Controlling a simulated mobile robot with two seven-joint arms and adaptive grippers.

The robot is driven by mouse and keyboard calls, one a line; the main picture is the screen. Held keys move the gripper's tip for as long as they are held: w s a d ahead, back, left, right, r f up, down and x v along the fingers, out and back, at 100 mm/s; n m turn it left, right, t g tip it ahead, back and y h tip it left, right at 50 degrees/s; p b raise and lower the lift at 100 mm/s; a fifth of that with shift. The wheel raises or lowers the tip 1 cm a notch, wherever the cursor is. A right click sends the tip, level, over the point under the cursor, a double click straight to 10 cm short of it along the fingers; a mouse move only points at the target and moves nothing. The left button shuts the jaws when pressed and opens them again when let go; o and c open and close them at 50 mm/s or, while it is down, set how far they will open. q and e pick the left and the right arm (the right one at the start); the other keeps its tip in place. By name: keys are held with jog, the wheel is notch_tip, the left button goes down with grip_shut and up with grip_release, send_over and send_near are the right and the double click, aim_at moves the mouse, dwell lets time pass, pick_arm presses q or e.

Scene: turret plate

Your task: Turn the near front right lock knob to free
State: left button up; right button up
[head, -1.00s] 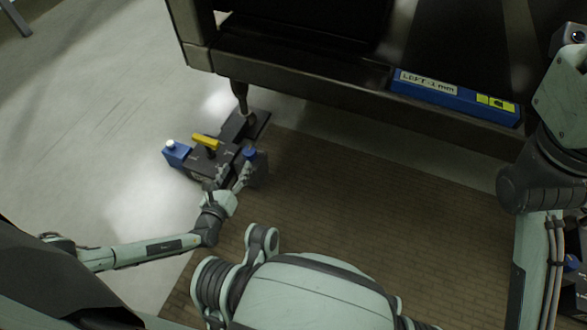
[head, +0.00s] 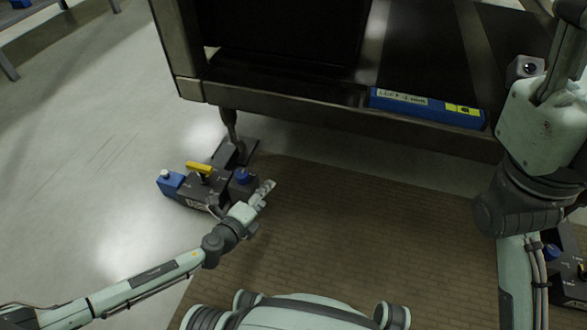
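A dark jack unit (head: 205,190) stands on the floor at the left, by the leg of a large dark frame. It has a yellow lever (head: 199,168) on top, a blue block (head: 171,183) with a white knob (head: 164,175) at its left, and a round blue knob (head: 243,176) at its right. My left gripper (head: 264,190) is just right of and below the blue knob, apparently apart from it; its finger gap is too small to judge. A similar unit (head: 565,285) with a blue knob (head: 550,251) is partly hidden behind my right arm. My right gripper is not in view.
The dark frame (head: 290,110) spans the top, with a blue labelled bar (head: 425,106) on its edge. A brown brick-patterned mat (head: 370,225) lies clear below it. Pale floor (head: 90,170) is open at the left.

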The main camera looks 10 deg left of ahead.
pick_arm(q)
jog(key=d+r+n+h+p, duration=0.2)
jog(key=d+r+n, duration=0.3)
jog(key=r, duration=1)
jog(key=shift+s+d+n+t+h+p, duration=0.3)
jog(key=shift+s+d+t+p, duration=0.15)
jog(key=shift+d, duration=1.4)
jog(key=shift+o, duration=0.2)
